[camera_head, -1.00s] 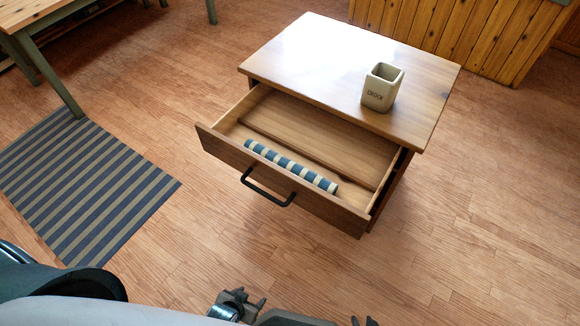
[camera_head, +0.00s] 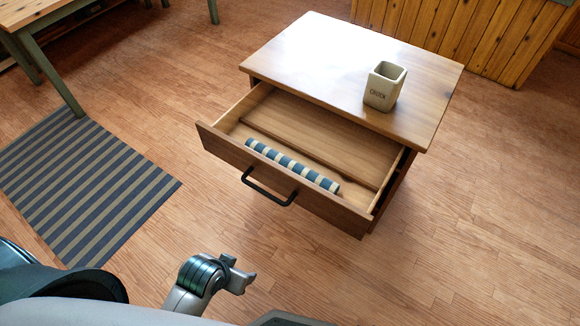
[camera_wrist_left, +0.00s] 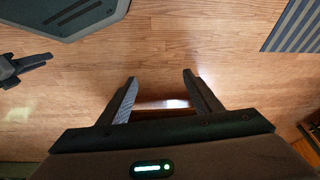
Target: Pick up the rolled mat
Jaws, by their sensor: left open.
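The rolled mat (camera_head: 291,165), a thin roll with blue and cream bands, lies inside the open drawer, along its front panel. The drawer (camera_head: 232,152) is pulled out from a wooden cabinet and has a black bar handle (camera_head: 268,190). My left gripper (camera_head: 240,278) is in front of and below the drawer, apart from the mat.
A cream crock (camera_head: 384,87) stands on the cabinet top (camera_head: 330,60). A striped rug (camera_head: 85,185) lies on the floor at left, beside a table leg (camera_head: 52,75). Wood-panelled furniture (camera_head: 450,35) stands behind. The floor right of the cabinet is clear.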

